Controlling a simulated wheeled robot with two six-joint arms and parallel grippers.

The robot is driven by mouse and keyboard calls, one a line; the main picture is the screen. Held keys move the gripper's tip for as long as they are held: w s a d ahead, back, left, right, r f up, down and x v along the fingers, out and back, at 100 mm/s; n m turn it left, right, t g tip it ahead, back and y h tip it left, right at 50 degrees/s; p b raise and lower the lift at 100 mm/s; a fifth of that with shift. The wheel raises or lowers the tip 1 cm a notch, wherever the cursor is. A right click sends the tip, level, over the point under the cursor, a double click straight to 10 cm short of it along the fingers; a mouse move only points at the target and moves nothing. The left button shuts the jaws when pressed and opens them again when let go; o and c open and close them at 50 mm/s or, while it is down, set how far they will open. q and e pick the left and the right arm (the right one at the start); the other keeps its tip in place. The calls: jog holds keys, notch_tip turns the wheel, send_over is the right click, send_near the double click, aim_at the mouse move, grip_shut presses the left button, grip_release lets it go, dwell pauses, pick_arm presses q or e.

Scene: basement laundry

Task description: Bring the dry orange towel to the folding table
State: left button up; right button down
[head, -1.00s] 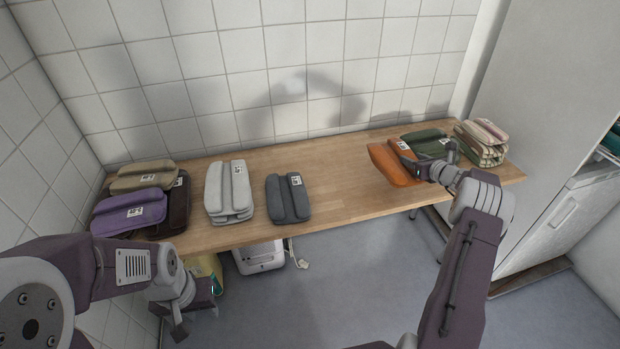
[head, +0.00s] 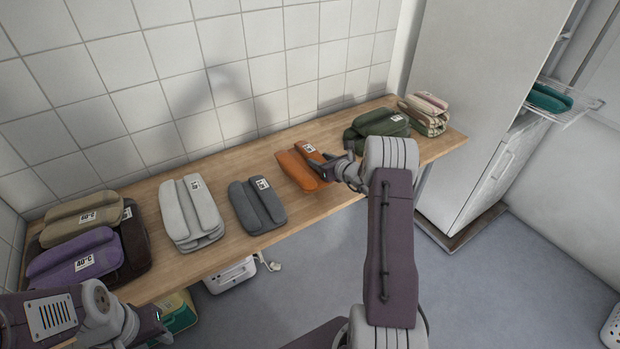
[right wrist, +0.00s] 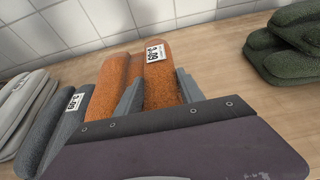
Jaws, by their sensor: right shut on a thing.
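The orange towel (head: 298,172) is folded and carries a white label. It is at the wooden table (head: 335,197), between the dark grey towel and the green towels; whether it rests on the top or hangs just above it is unclear. My right gripper (head: 338,170) is shut on its right-hand fold. In the right wrist view the fingers (right wrist: 160,96) stand on either side of that fold of the orange towel (right wrist: 158,78).
A dark grey towel (head: 257,206), light grey towels (head: 190,213), a purple towel (head: 75,262) and a beige one (head: 80,220) lie to the left. Green towels (head: 375,128) and a striped stack (head: 424,114) lie to the right. A tall white cabinet (head: 480,90) stands beyond the table's right end.

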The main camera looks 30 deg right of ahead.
aim_at(316, 176)
jog(key=shift+s+a+f, duration=0.3)
jog(key=shift+a+f, duration=0.2)
jog(key=shift+a, duration=0.3)
jog(key=shift+s+a+f, duration=0.25)
jog(key=shift+s+a, duration=0.05)
notch_tip(316, 176, down, 4)
jog(key=shift+r, duration=0.25)
jog(key=shift+w+f, duration=0.1)
jog(key=shift+f, duration=0.2)
jog(key=shift+b, duration=0.3)
jog(key=c, duration=0.7)
grip_release()
